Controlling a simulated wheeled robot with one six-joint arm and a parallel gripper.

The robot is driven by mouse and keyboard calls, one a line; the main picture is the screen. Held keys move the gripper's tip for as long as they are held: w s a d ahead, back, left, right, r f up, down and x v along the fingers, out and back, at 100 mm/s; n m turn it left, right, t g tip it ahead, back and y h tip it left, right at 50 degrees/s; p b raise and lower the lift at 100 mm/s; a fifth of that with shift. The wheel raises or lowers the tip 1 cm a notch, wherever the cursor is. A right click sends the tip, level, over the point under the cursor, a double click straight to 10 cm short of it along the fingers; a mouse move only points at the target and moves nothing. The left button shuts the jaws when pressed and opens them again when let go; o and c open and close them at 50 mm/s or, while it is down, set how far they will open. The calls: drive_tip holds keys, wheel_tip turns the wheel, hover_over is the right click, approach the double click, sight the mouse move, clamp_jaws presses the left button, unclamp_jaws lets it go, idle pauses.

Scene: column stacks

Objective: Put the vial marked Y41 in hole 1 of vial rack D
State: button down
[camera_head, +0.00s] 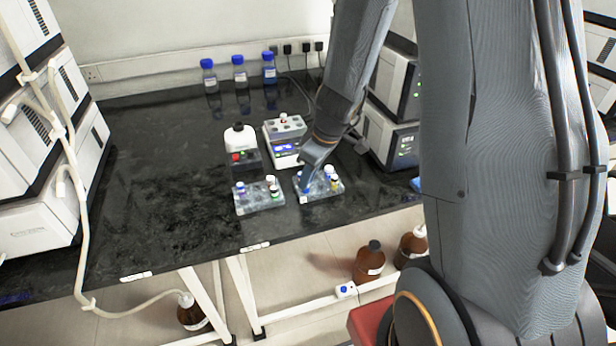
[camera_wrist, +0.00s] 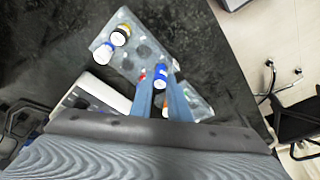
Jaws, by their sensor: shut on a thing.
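My gripper (camera_head: 305,184) is at the left end of the right-hand clear rack (camera_head: 320,196), pointing down. In the wrist view my gripper (camera_wrist: 161,86) is shut on a blue-capped vial (camera_wrist: 160,78), which is held between its blue fingers. Whether the vial's lower end is in a hole is hidden. The right-hand rack holds a yellow-banded vial (camera_head: 334,183) and a white-capped one (camera_head: 328,171) at its right end. The left-hand clear rack (camera_head: 259,205) holds several vials. No vial mark or rack letter is readable.
A white device with a lit display (camera_head: 285,150) and a white-and-black device with a red knob (camera_head: 242,148) stand behind the racks. Blue-capped bottles (camera_head: 239,72) line the back wall. Stacked instruments stand at both sides. The bench left of the racks (camera_head: 160,200) is clear.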

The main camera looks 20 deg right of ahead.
drive_tip(key=shift+f+b, duration=0.5)
drive_tip(key=shift+b, duration=0.25)
drive_tip(key=c, duration=1.3)
unclamp_jaws()
drive_tip(key=shift+r, duration=0.1)
drive_tip(key=shift+r+p, duration=2.5)
drive_tip(key=shift+r, duration=0.4)
drive_tip(key=s+r+m, duration=0.2)
drive_tip(key=s, duration=0.3)
drive_tip(key=s+r+m+g+h, duration=0.1)
drive_tip(key=s+r+m, duration=0.1)
drive_tip(key=s, duration=0.4)
drive_tip(key=s+r+m+h, duration=0.1)
drive_tip(key=s+r+m, duration=0.2)
drive_tip(key=s+m, duration=0.1)
drive_tip(key=shift+s+a+g, duration=0.2)
drive_tip(key=shift+s+g, duration=0.1)
drive_tip(key=shift+s, duration=0.6)
